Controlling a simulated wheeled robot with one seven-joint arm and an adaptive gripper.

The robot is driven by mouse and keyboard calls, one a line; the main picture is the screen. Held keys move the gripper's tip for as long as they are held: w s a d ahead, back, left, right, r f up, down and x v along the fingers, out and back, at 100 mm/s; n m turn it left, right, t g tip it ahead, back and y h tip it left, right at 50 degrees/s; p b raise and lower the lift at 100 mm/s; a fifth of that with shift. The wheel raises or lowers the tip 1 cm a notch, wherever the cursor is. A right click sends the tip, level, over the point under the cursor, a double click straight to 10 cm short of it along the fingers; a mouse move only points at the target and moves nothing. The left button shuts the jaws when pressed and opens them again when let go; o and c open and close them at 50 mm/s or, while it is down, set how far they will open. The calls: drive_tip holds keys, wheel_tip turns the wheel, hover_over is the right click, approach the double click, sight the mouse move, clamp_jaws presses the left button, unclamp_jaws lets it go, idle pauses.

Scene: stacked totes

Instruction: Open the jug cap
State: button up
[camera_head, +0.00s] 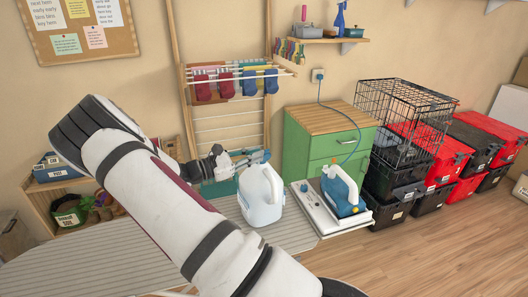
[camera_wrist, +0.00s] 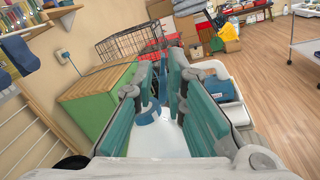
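The white jug (camera_head: 262,200) with a side handle stands upright on the grey ribbed surface in the head view. In the wrist view its white body (camera_wrist: 145,138) lies below and between my fingers, with a blue part, probably the cap (camera_wrist: 150,112), at its top. My gripper (camera_head: 264,156) is just above and behind the jug's top in the head view. Its two teal fingers (camera_wrist: 165,75) are apart, with a gap between them. The cap is not clearly visible in the head view, and I cannot tell whether a finger touches it.
A blue-and-white appliance (camera_head: 343,190) sits right of the jug on a white board (camera_head: 318,215), its cord running to the wall outlet (camera_head: 318,74). A green cabinet (camera_head: 325,145) and a drying rack (camera_head: 228,72) stand behind. Stacked totes (camera_head: 405,180) and a wire crate (camera_head: 405,112) are at right.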

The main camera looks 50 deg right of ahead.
drive_tip(key=v, duration=0.7)
drive_tip(key=shift+a, duration=0.25)
drive_tip(key=shift+w, duration=0.1)
